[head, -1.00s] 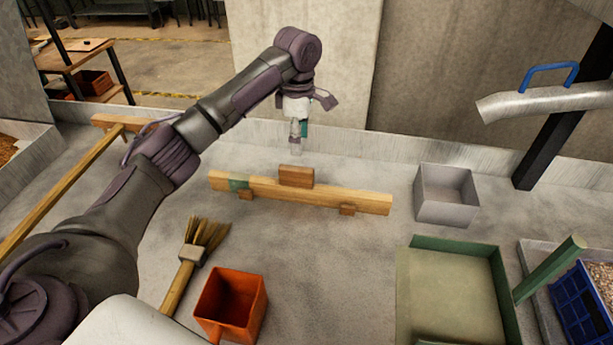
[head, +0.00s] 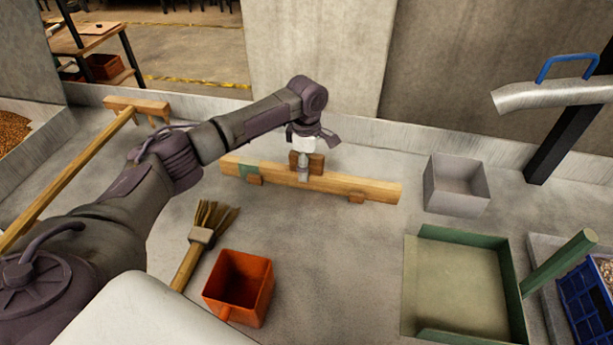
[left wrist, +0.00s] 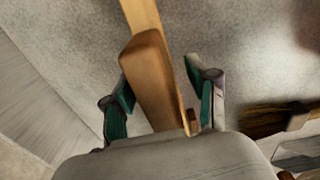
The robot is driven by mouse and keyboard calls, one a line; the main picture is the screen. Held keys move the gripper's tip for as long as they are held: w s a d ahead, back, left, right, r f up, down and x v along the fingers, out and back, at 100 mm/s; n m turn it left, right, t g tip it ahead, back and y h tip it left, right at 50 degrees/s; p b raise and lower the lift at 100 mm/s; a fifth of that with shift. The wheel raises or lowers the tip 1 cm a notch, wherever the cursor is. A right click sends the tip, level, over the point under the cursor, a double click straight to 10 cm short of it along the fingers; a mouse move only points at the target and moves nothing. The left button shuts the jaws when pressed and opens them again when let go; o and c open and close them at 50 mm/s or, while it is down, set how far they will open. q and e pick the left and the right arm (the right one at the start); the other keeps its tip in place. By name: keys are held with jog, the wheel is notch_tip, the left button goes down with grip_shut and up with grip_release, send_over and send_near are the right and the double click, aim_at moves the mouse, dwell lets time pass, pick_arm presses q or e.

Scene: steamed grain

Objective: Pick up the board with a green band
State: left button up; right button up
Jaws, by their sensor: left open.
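My left gripper (head: 304,174) points down at this block. In the left wrist view the open fingers (left wrist: 160,105) are on either side of the block (left wrist: 150,75), with a gap at the right finger. The gripper partly hides the block in the head view. My right gripper is not in view.
A grey box (head: 455,186) stands right of the board. A green tray (head: 465,285) is at lower right. An orange-red box (head: 238,288) and a straw brush (head: 203,232) lie in front. A low concrete wall (head: 385,150) runs behind.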

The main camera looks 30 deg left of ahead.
pick_arm(q)
jog(key=shift+f, duration=0.1)
grip_shut()
jog(key=shift+r, duration=0.2)
dwell(0.5)
